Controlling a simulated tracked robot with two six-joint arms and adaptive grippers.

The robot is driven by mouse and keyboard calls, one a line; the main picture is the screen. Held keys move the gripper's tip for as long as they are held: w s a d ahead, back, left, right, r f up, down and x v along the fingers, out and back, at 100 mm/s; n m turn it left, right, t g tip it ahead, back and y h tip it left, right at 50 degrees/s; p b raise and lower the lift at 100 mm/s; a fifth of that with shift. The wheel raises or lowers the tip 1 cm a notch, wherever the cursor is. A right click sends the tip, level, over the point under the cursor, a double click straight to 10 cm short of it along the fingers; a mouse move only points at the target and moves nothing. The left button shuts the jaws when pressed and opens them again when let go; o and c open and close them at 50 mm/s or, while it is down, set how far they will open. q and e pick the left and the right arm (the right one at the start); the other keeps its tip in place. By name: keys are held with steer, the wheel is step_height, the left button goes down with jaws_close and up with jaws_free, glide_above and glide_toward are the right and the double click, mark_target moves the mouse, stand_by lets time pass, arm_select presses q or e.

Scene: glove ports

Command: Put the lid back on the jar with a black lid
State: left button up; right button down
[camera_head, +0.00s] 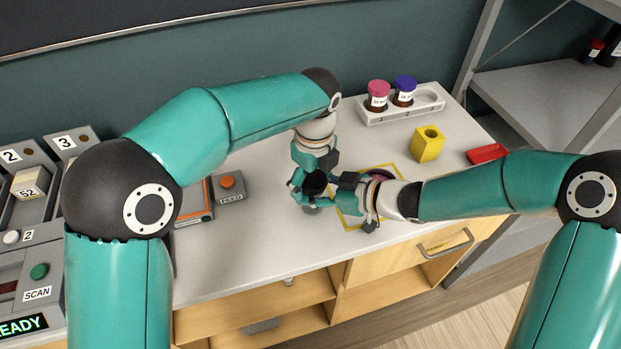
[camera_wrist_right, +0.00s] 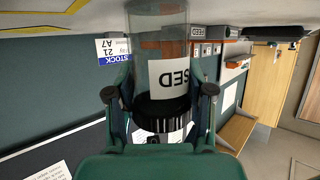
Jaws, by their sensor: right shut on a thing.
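The jar with the black lid is mostly hidden in the head view; a bit of its clear glass (camera_head: 311,210) shows below my right fingers. In the right wrist view the clear jar (camera_wrist_right: 160,35) appears inverted, with a white label reading "SED". The black lid (camera_wrist_right: 163,110) is at its mouth between my right fingers; I cannot tell if it is fully seated. The lid also shows in the head view (camera_head: 315,183). My right gripper (camera_head: 312,187) is shut on it. My left gripper (camera_head: 312,160) points down just above and behind; its fingers are hard to make out.
A white rack (camera_head: 425,108) holds a pink-lidded jar (camera_head: 378,92) and a purple-lidded jar (camera_head: 404,90). A yellow block (camera_head: 427,144) and a red tray (camera_head: 487,154) stand right. A yellow outline (camera_head: 345,218) lies under my right wrist. A feed button box (camera_head: 229,188) is left.

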arm_select(q)
steer(key=shift+s+d, duration=0.15)
steer(key=shift+s, duration=0.05)
arm_select(e)
steer(key=shift+w, duration=0.1)
arm_select(q)
steer(key=shift+r, duration=2.05)
steer(key=c, duration=1.2)
steer(key=shift+o, duration=0.2)
steer(key=shift+f, duration=0.2)
steer(key=shift+f, duration=0.55)
